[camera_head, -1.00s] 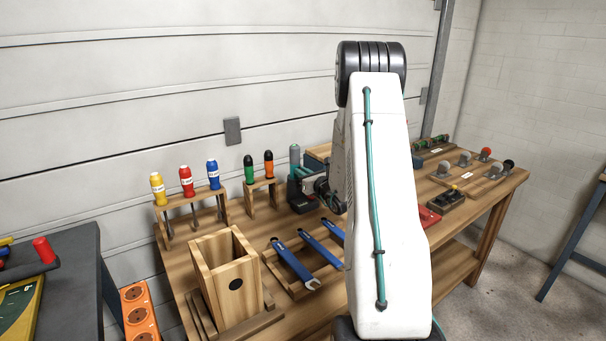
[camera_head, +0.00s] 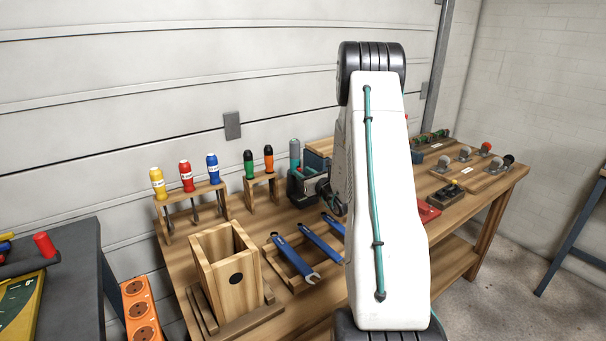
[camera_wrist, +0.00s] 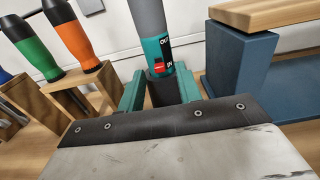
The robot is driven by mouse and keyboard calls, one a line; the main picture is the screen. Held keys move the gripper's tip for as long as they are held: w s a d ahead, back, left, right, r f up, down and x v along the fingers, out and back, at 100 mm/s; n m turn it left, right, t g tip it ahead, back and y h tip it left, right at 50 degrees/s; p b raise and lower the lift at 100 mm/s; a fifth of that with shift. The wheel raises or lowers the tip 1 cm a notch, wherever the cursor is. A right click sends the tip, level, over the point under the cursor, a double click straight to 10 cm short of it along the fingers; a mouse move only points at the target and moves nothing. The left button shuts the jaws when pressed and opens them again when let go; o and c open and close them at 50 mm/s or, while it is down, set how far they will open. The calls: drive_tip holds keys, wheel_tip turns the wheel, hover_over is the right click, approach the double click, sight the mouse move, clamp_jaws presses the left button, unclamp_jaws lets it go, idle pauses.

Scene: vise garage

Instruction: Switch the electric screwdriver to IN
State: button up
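The electric screwdriver (camera_head: 295,153) stands upright at the back of the bench, grey above and teal below. In the wrist view its teal part (camera_wrist: 153,52) carries a red switch (camera_wrist: 157,68) on a dark panel with small white lettering. I see no clear contact. In the head view my arm hides part of the gripper.
Green (camera_wrist: 33,50) and orange (camera_wrist: 88,45) screwdrivers stand in a wooden rack to the left. A blue block with a wooden top (camera_wrist: 238,70) stands close on the right. Blue wrenches (camera_head: 293,258) and a wooden box (camera_head: 230,275) are nearer on the bench.

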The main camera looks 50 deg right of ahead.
drive_tip(key=v, duration=0.7)
idle(0.4)
